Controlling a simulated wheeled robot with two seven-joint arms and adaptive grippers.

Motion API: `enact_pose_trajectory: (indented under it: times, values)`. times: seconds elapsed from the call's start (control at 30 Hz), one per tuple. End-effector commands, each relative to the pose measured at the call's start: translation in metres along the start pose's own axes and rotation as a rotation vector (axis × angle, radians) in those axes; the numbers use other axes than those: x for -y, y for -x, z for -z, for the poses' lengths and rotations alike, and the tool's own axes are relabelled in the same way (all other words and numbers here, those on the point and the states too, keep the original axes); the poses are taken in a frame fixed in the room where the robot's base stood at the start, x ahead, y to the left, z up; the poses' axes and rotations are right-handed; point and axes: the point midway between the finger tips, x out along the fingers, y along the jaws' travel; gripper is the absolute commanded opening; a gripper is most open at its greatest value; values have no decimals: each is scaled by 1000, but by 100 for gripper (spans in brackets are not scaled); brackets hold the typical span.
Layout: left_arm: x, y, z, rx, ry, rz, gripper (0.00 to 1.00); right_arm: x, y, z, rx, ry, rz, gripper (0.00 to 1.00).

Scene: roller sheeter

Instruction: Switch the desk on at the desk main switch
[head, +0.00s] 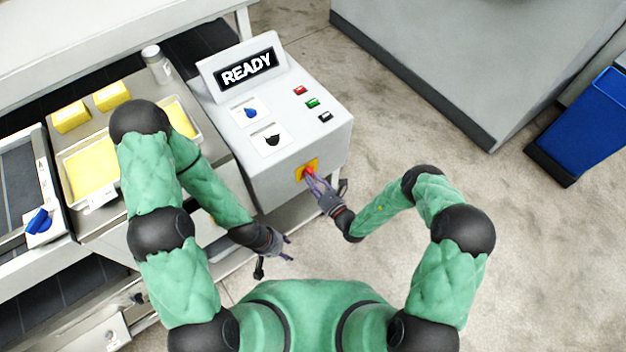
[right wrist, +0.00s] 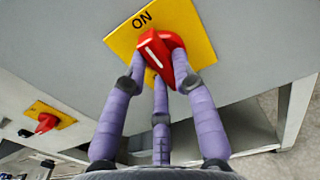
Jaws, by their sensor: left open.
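The desk main switch is a red rotary knob (right wrist: 160,52) on a yellow plate (right wrist: 192,22) on the grey front of the desk console. The word ON is printed on the plate above the knob, and the white line on the knob points up toward it, tilted a little. In the head view the yellow plate (head: 312,163) shows on the console front. My right gripper (head: 312,178) has its fingers on both sides of the knob, which shows between the fingertips in the right wrist view (right wrist: 162,78). My left gripper (head: 283,248) is open and empty, below the console's front.
The console (head: 250,165) carries a display reading READY (head: 246,70) and several small buttons. A second red knob on a yellow plate (right wrist: 62,119) is at left in the right wrist view. Trays of yellow blocks lie left of the console; a blue bin (head: 590,120) stands right.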

Motion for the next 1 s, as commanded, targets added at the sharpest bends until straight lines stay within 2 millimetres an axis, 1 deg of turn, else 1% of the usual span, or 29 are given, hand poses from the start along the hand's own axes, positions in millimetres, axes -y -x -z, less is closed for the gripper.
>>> enact_pose_trajectory:
  times: [0.03,0.07,0.4,0.53,0.67,0.8,1.0]
  values:
    - [0,0,0,0,0,0,50,0,1,1,-2,-2,0,43]
    - [0,0,0,0,0,0,50,0,1,1,-2,-2,0,50]
    - [0,0,0,0,0,0,50,0,1,0,0,1,0,50]
    - [0,0,0,0,0,0,50,1,10,0,-1,1,1,50]
    - [0,0,0,0,0,0,50,1,30,0,-2,-2,4,50]
    - [0,0,0,0,0,0,50,2,59,1,-3,-2,6,50]
    - [0,0,0,0,0,0,50,2,93,1,-2,-1,5,50]
